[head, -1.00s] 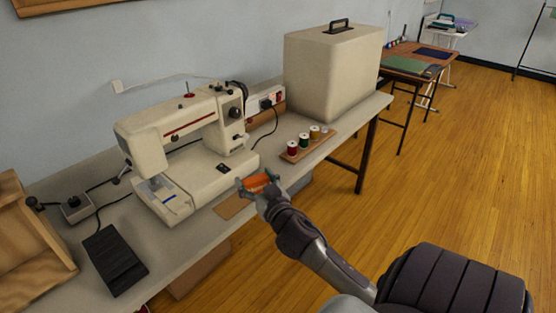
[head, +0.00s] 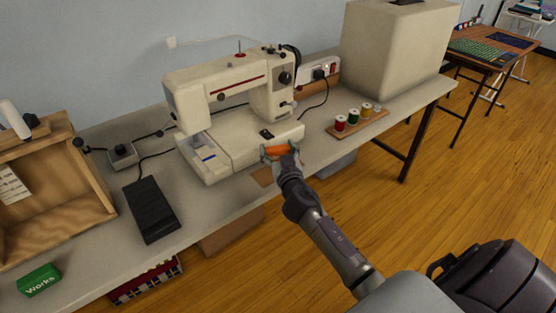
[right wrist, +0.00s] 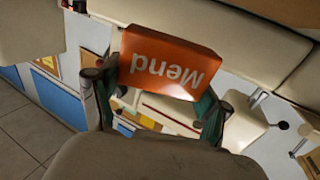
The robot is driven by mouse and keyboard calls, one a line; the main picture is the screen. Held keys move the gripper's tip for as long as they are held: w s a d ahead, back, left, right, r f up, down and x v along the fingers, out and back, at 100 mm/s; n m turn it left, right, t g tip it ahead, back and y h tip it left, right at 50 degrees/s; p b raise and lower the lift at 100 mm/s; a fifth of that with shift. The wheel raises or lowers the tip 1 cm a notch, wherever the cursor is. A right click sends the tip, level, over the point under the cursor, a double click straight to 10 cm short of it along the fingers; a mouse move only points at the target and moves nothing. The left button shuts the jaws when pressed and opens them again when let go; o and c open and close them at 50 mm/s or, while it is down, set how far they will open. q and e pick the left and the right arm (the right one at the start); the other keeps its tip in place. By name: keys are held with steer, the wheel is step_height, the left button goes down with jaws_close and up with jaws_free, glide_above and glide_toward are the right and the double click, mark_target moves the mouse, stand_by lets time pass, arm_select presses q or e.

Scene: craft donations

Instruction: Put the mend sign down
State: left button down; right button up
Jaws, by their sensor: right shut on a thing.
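The mend sign (head: 280,150) is a small orange block held in my right gripper (head: 281,154), in front of the sewing machine's base. In the right wrist view the sign (right wrist: 168,62) shows white letters "Mend", upside down, between the two fingers of the gripper (right wrist: 155,90). The gripper is shut on it. In the head view the sign is over the table's front edge area; I cannot tell its exact height. My left gripper is not in view.
The sewing machine (head: 235,95) stands behind the sign. A black foot pedal (head: 151,210), a green "Works" block (head: 39,280) and a wooden box (head: 100,190) are to the left. A thread-spool tray (head: 365,124) and beige case (head: 395,50) are to the right. Bare table (head: 205,212) lies beside the pedal.

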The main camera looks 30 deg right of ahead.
mark_target(278, 158)
step_height(278, 158, down, 3)
steer(key=shift+f+b, duration=0.1)
steer(key=shift+b, duration=0.45)
steer(key=shift+f, duration=0.25)
steer(key=shift+r, duration=0.1)
steer(key=o, duration=1.1)
steer(key=shift+f, duration=0.2)
steer(key=shift+r, duration=0.15)
